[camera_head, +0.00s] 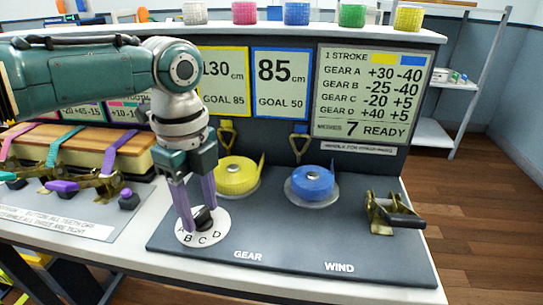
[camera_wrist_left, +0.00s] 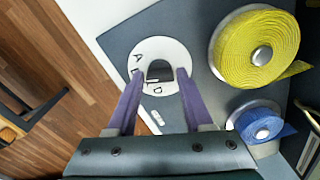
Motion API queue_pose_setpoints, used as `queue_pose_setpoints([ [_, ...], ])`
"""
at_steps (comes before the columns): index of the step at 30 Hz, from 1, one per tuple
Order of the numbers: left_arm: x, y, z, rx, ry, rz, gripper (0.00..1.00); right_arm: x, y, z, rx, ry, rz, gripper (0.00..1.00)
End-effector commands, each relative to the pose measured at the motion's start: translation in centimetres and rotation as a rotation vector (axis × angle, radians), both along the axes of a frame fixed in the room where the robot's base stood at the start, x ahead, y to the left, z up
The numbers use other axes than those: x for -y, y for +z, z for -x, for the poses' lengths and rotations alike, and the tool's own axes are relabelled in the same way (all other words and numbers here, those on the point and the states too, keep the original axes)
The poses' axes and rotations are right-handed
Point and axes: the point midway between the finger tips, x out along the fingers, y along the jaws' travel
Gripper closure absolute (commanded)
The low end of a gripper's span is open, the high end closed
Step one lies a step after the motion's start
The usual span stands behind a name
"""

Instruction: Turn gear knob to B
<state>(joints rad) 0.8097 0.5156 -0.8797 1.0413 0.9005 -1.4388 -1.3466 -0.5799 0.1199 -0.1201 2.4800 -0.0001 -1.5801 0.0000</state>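The gear knob (camera_head: 204,217) is a small black knob on a white round dial (camera_head: 221,233) lettered A, B, C and D, above the word GEAR on a dark panel. I cannot tell which letter it points to. My left gripper (camera_head: 198,216) comes down over the dial with one purple finger on each side of the knob. In the left wrist view, the knob (camera_wrist_left: 160,71) lies between the open fingertips (camera_wrist_left: 159,74), with white dial showing on both sides of it. My right gripper is in neither view.
A yellow strap spool (camera_head: 237,177) and a blue spool (camera_head: 312,183) sit behind the dial. A brass ratchet with a dark handle (camera_head: 395,217) stands at the panel's right. Straps with brass buckles (camera_head: 95,185) are at the left. The panel front around GEAR and WIND is clear.

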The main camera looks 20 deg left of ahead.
Motion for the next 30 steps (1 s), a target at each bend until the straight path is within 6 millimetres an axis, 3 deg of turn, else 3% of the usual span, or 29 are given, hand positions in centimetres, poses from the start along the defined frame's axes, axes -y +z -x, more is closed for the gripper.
queue_pose_setpoints([
  [5, 0.0, 0.0, 0.0, 0.0, 0.001, -0.002, 0.28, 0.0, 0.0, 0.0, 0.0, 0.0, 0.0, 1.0],
  [14, -0.1, 0.4, 0.0, 0.0, 0.001, -0.003, 0.28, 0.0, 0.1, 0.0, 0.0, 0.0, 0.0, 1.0],
  [24, -0.1, 6.6, -0.1, 0.004, -0.001, -0.003, 0.28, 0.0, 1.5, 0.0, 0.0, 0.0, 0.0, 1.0],
  [30, -0.1, 9.3, -0.1, 0.002, 0.001, -0.003, 0.28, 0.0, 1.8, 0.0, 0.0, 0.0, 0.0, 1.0],
])
